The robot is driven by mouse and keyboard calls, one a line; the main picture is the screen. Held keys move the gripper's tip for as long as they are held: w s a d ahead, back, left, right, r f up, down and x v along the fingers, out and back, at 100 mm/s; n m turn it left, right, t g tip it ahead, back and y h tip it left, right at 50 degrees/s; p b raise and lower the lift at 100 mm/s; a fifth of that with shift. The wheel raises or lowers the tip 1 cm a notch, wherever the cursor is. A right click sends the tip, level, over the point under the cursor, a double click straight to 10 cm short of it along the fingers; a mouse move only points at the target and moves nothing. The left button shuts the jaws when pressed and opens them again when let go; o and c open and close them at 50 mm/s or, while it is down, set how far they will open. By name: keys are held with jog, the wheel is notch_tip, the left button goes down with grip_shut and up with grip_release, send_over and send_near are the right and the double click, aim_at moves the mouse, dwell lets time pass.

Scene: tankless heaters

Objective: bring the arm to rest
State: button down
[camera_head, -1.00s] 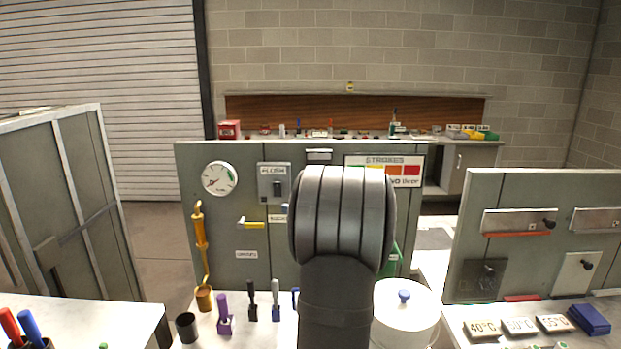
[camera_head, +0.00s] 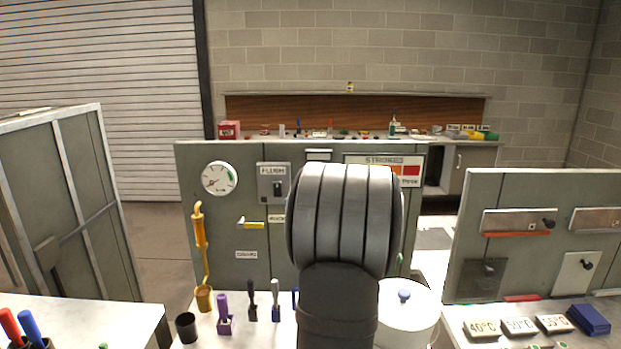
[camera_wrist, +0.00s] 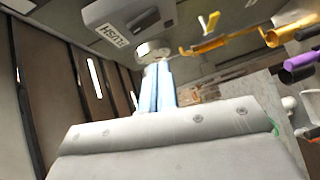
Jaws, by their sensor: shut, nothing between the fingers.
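My gripper (camera_wrist: 157,88) shows in the wrist view as two pale blue fingers close together, shut and empty. It points toward a grey panel, with a flush switch box (camera_wrist: 128,20) above it in the picture. A round white part (camera_wrist: 153,50) lies beyond the fingertips; I cannot tell whether they touch it, but they look apart. In the head view my dark arm stands upright in the middle and hides the gripper.
The grey panel (camera_head: 230,160) carries a gauge (camera_head: 219,179), a flush switch (camera_head: 273,183) and a yellow lever (camera_head: 252,224). On the bench stand a yellow cup tool (camera_head: 204,298), a purple tool (camera_head: 224,314) and a white drum (camera_head: 410,318). Another panel (camera_head: 540,190) stands right.

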jog(key=f+v, duration=0.1)
jog(key=v, duration=0.4)
jog(key=s+d+f+m+g+h, duration=0.2)
jog(key=s+d+f+m+h, duration=0.25)
jog(key=s+f, duration=0.4)
jog(key=s+d+f+m+g+h, duration=0.1)
jog(key=s+d+f+m+h, duration=0.3)
jog(key=f, duration=0.7)
jog(key=s+d+f+m+g+h, duration=0.2)
jog(key=s+d+f, duration=0.4)
jog(key=s+f, duration=0.25)
jog(key=s+d+f+m+g+h, duration=0.1)
jog(key=s+d+f+m, duration=0.3)
jog(key=s+d, duration=0.4)
jog(key=s+d+f+m+g+h, duration=0.2)
jog(key=s+d+f+m, duration=0.2)
jog(key=s+d+m, duration=0.3)
jog(key=s+d+f+m+g+h, duration=0.2)
jog(key=s+d+f+m, duration=0.2)
jog(key=s+d, duration=0.7)
jog(key=shift+d+m, duration=0.45)
jog(key=shift+m, duration=0.8)
